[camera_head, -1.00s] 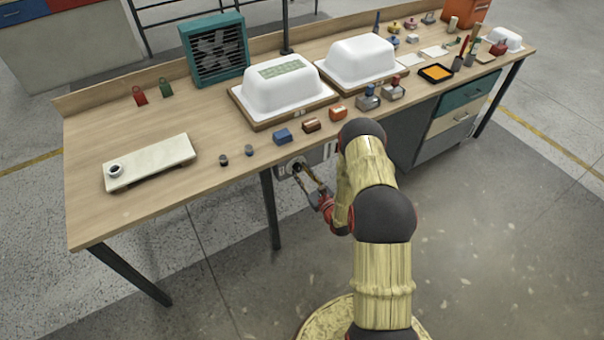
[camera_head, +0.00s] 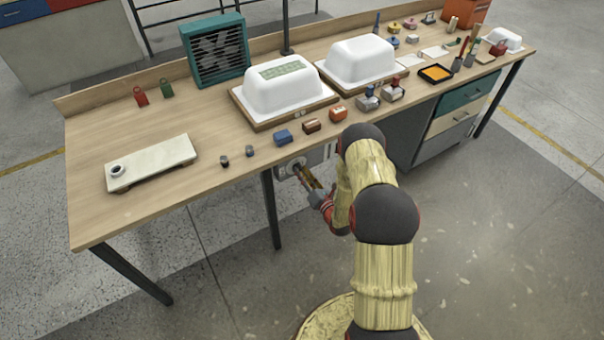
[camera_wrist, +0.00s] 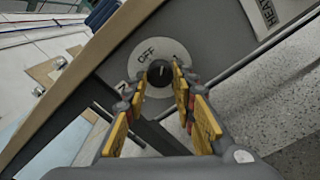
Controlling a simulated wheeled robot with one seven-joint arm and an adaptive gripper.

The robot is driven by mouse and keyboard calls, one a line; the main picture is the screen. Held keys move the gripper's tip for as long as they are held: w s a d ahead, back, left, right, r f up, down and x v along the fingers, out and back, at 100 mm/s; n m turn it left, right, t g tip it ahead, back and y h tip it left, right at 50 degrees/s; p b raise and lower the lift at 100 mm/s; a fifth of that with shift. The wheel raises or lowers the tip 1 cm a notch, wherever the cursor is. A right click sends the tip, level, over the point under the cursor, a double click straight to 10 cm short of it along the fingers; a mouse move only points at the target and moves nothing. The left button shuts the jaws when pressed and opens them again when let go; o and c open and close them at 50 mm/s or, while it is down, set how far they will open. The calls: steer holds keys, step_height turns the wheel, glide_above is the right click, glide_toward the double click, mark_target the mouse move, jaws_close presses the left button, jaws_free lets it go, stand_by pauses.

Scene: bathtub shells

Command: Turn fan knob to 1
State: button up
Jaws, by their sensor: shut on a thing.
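The fan knob (camera_wrist: 160,74) is a small black knob on a round pale dial (camera_wrist: 146,50) in the wrist view. The dial reads OFF at its top, with partly hidden marks at the right and lower left. My gripper (camera_wrist: 159,82) has its yellow fingers on either side of the knob and is shut on it. The right finger covers part of the dial. In the head view my gripper (camera_head: 304,172) is at the control box (camera_head: 288,171) under the table's front edge. Which mark the knob points to is hard to tell. A teal fan (camera_head: 214,51) stands at the table's back.
The wooden table (camera_head: 215,115) holds two white tub shells (camera_head: 279,88) (camera_head: 362,60) and several small blocks near its front edge. A table leg (camera_head: 271,210) stands just left of my gripper. A HEAT label (camera_wrist: 267,13) is right of the dial. The floor in front is clear.

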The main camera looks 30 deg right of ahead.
steer(key=shift+m+p, duration=0.4)
steer(key=shift+m, duration=3.4)
steer(key=o, duration=1.2)
steer(key=shift+c, duration=0.2)
steer(key=shift+s, duration=0.1)
steer(key=s, duration=1.1)
steer(key=shift+s+d, duration=0.2)
steer(key=shift+s, duration=0.2)
